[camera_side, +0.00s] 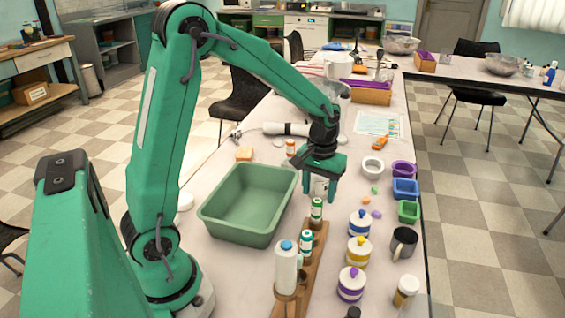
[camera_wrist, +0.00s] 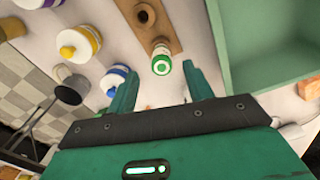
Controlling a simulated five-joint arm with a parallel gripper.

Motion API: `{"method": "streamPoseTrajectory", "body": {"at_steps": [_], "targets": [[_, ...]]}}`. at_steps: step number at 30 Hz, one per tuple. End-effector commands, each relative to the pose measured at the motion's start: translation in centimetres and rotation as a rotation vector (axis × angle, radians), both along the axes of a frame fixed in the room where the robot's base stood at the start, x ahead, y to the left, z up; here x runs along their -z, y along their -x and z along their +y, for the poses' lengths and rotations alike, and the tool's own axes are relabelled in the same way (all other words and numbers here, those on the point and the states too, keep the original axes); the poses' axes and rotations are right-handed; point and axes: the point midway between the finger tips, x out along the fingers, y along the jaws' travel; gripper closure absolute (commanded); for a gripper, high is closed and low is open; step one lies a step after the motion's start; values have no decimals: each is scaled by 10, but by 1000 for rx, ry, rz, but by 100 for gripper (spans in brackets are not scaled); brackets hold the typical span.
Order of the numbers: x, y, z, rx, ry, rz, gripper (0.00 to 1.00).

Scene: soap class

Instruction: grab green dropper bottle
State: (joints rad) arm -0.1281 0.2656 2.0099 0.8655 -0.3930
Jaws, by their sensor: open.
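The green dropper bottle, white with a green cap and green label, stands upright at the far end of the wooden rack (camera_side: 316,240). The bottle shows in the side view (camera_side: 316,209) just below my gripper (camera_side: 321,192). In the wrist view the bottle (camera_wrist: 161,60) shows cap-on, just beyond the gap between the fingertips. My gripper (camera_wrist: 160,84) is open, with a finger to each side of that gap and nothing between them. A second small bottle with a teal-green label (camera_side: 306,242) stands nearer on the rack.
A green basin (camera_side: 207,213) stands left of the rack. A tall white bottle (camera_side: 286,265) stands at the rack's near end. Jars with blue (camera_side: 359,226), yellow (camera_side: 358,254) and purple (camera_side: 350,284) bands, and a grey mug (camera_side: 404,243), stand to the right.

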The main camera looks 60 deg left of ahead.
Motion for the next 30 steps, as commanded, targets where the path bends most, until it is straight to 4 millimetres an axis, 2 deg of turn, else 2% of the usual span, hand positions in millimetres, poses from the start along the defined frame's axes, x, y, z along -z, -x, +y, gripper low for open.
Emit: {"method": "streamPoseTrajectory", "body": {"at_steps": [6,17,30], "targets": [[18,1,0,1,1,3,49],[27,1,0,1,1,3,49],[70,1,2,1,1,3,49]]}}
